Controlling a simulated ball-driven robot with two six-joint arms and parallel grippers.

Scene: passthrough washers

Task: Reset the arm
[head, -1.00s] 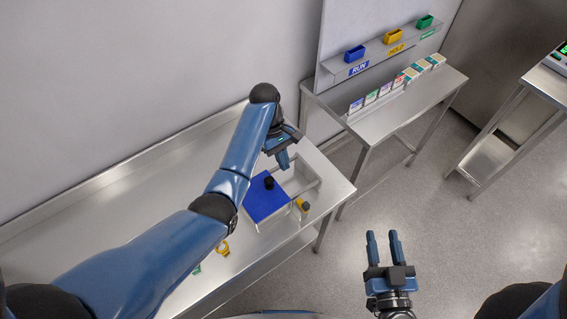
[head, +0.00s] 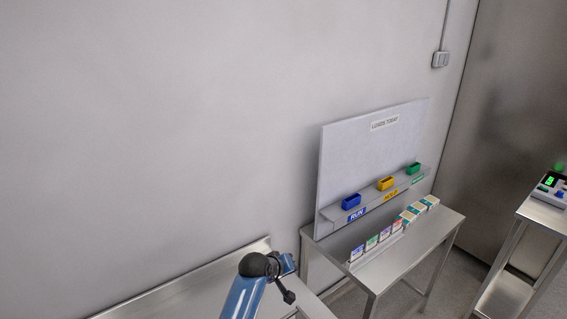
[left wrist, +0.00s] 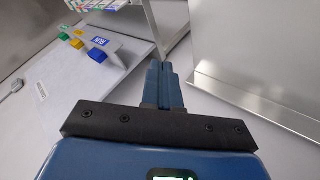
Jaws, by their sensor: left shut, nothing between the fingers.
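My left gripper (left wrist: 163,84) shows in the left wrist view with its two blue fingers closed together and nothing between them. In the head view my left arm rises at the bottom, with its wrist end over the back of the metal bench (head: 200,284). The fingers are hard to make out there. My right gripper is in neither current view.
A side table (head: 425,238) stands to the right with several upright cards. Another stand (head: 541,208) is at the far right.

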